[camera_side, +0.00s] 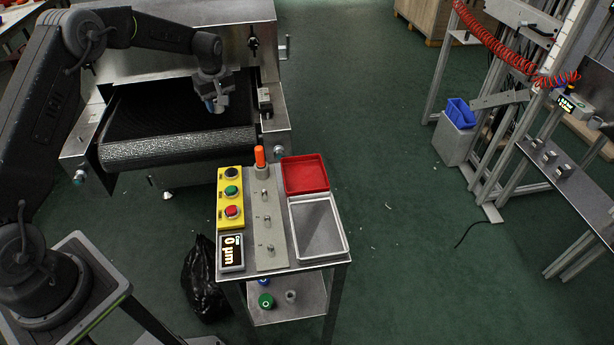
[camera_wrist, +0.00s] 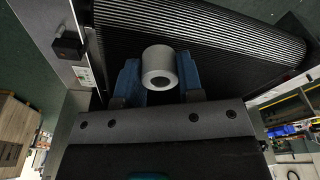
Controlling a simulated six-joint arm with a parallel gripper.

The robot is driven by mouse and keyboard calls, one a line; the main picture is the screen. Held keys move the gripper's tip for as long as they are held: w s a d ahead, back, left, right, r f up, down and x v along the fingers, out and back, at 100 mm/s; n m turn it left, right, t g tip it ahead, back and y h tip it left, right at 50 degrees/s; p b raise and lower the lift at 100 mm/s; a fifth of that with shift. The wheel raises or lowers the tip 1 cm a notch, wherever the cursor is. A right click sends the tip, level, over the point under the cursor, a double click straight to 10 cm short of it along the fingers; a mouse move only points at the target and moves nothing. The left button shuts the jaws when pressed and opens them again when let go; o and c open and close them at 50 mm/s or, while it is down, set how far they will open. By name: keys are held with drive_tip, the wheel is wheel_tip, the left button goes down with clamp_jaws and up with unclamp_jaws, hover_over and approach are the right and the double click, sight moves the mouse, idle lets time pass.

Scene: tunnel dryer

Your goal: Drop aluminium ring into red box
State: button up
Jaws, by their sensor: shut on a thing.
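My gripper (camera_side: 215,104) is over the right part of the dryer's black belt (camera_side: 150,110) in the side view. In the wrist view its two blue fingers (camera_wrist: 160,80) are shut on a grey aluminium ring (camera_wrist: 158,62), one finger on each side. The ring's dark hole faces the camera. In the side view the ring is too small and covered to make out clearly. The red box (camera_side: 305,174) is an open tray at the back right of the small cart, to the right of and nearer the camera than my gripper.
A grey-white tray (camera_side: 318,226) stands in front of the red box. The metal dryer frame (camera_side: 276,122) lies between belt and cart.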

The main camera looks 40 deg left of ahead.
drive_tip(key=d+m, duration=0.1)
drive_tip(key=d, duration=0.9)
drive_tip(key=d+f+m, duration=0.1)
drive_tip(key=d+m, duration=0.1)
drive_tip(key=d, duration=0.9)
drive_tip(key=s+d+f+m, duration=0.1)
drive_tip(key=d+m, duration=0.1)
drive_tip(key=d, duration=0.9)
drive_tip(key=shift+t, duration=0.3)
drive_tip(key=shift+a+f, duration=0.1)
drive_tip(key=shift+f, duration=2.3)
drive_tip(key=o, duration=1)
wheel_tip(320, 180, up, 14)
drive_tip(key=s+d, duration=0.1)
drive_tip(key=shift+s+d+f, duration=0.15)
drive_tip(key=shift+s+d, duration=0.05)
drive_tip(key=shift+s, duration=0.05)
